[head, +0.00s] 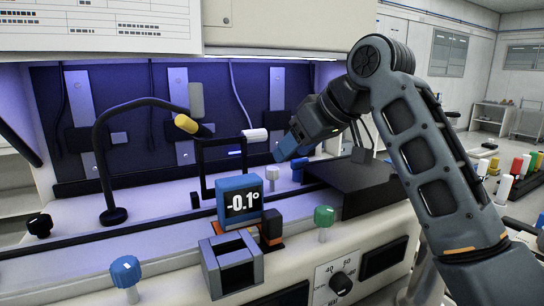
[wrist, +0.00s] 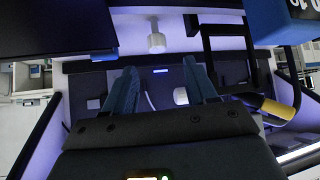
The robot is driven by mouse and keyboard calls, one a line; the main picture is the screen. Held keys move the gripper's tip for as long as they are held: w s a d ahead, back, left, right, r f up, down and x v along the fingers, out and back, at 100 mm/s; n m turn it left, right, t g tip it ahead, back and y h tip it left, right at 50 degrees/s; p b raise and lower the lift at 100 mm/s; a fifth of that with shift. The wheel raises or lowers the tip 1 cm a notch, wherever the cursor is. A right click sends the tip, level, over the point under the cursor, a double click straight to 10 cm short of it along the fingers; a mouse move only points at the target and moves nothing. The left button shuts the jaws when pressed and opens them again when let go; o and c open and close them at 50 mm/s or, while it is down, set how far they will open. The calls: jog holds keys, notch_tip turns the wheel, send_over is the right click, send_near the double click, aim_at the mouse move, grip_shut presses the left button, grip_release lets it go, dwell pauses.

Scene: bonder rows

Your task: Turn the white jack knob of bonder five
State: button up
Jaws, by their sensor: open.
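A white knob (head: 272,173) on a short post stands on the bench ledge, right of and behind the blue angle display. In the wrist view the white knob (wrist: 156,41) is at the top centre, beyond the fingertips and roughly in line with the gap between them. My gripper (head: 290,146) has blue fingers and hangs above and slightly right of the knob, apart from it. In the wrist view its fingers (wrist: 160,78) are spread with nothing between them. No bonder number is readable.
The blue display (head: 240,201) reads -0.1°. A black frame stands behind it with a white cylinder (head: 256,135) near its top. A blue knob (head: 299,168), a green knob (head: 324,216) and a dark box (head: 362,186) are nearby. A black curved arm (head: 100,150) rises at left.

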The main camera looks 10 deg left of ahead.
aim_at(272, 168)
jog(key=shift+w+a+f, duration=0.25)
jog(key=shift+w+a, duration=0.05)
jog(key=shift+w, duration=0.3)
jog(key=shift+x, duration=3.5)
jog(key=c, duration=1.1)
jog(key=shift+o, duration=0.2)
jog(key=shift+r+n+p, duration=0.1)
jog(key=shift+n+p, duration=0.2)
jog(key=shift+p, duration=0.15)
jog(key=shift+w+d+r+n+g+y+p, duration=0.1)
jog(key=shift+n+g+y+p, duration=0.5)
jog(key=shift+n+g+p, duration=0.5)
jog(key=shift+w+n+g+y, duration=0.15)
jog(key=shift+n+g+y, duration=0.25)
jog(key=shift+n+g, duration=1.6)
jog(key=shift+n, duration=0.6)
